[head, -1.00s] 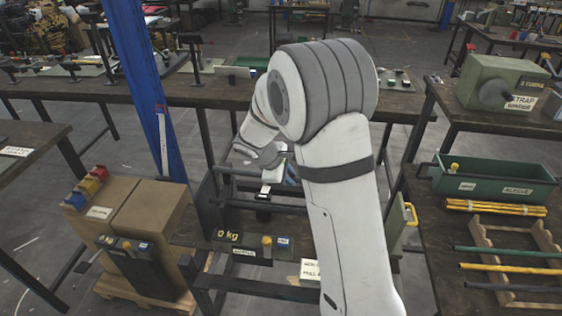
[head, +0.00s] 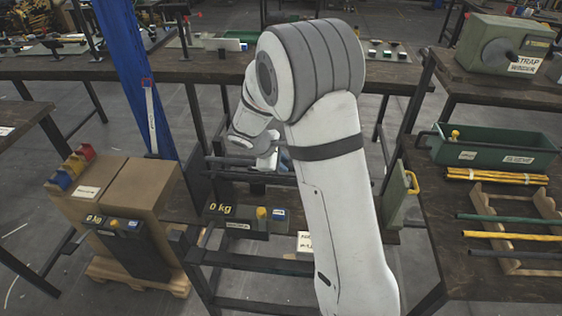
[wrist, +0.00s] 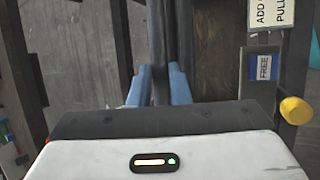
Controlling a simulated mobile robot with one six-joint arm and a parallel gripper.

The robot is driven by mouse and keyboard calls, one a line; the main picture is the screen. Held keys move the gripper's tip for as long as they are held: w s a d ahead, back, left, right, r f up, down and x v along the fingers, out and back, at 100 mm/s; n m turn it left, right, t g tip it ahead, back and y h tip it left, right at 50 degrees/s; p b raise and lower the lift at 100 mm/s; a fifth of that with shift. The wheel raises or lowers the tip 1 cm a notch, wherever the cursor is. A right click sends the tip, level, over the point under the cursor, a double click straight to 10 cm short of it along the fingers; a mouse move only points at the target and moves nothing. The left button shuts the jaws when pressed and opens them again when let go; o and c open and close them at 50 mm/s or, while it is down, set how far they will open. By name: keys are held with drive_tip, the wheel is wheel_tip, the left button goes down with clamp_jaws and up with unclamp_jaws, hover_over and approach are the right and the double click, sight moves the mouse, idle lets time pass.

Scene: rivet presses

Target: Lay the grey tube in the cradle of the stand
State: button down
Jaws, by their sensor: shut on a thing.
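My gripper (wrist: 158,88) has blue fingers shut on a dark grey tube (wrist: 158,35), which runs away from the fingers in the wrist view. In the head view my gripper (head: 280,160) is partly hidden behind my arm, above a dark frame. The tube (head: 235,162) lies roughly level there, close to a dark bar (head: 235,178) of the frame. I take this frame for the stand; its cradle is hard to make out, and I cannot tell whether the tube touches it.
A panel with a "0 kg" sign (head: 220,209) and a yellow knob (head: 261,213) is in front of the frame. Cartons (head: 140,200) on a pallet and a blue post (head: 130,75) stand left. A wooden rack (head: 510,225) with coloured tubes lies on the right bench.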

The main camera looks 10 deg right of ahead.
drive_tip(key=shift+f+b, duration=0.3)
drive_tip(key=shift+f, duration=0.4)
drive_tip(key=c, duration=1.3)
unclamp_jaws()
drive_tip(key=shift+r, duration=0.1)
drive_tip(key=v, duration=0.7)
drive_tip(key=shift+s+a+r, duration=0.15)
drive_tip(key=shift+a+r, duration=0.05)
drive_tip(key=shift+r, duration=0.1)
